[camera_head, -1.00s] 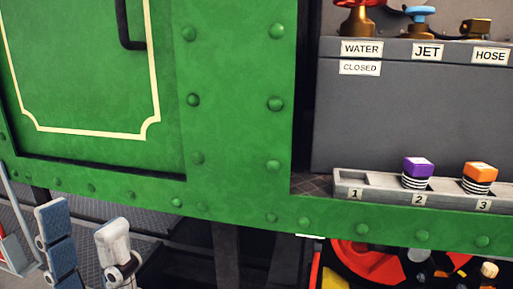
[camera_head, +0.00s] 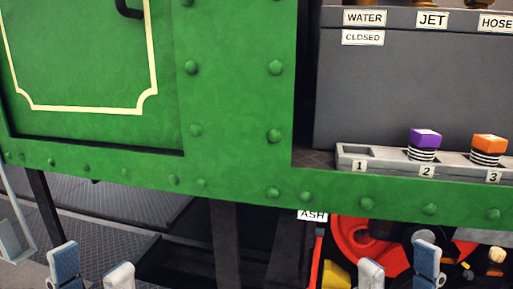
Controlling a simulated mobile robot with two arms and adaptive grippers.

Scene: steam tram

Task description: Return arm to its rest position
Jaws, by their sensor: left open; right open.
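My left gripper (camera_head: 91,268) is at the bottom left, with its two blue-and-white fingers pointing up and spread apart, empty. My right gripper (camera_head: 399,267) is at the bottom right, also with its fingers apart and nothing between them. Both are low in the picture, below the green side of the tram (camera_head: 240,120). Only the finger ends show; the rest of both arms is below the picture's edge. The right gripper appears in front of the red wheel (camera_head: 352,237), and I cannot tell how far apart they are.
A grey tray (camera_head: 389,164) numbered 1 to 3 holds a purple-topped piece (camera_head: 425,140) at 2 and an orange-topped piece (camera_head: 489,145) at 3. Slot 1 is empty. An ASH label (camera_head: 312,215) hangs under the green edge. A dark post (camera_head: 226,245) stands between the grippers.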

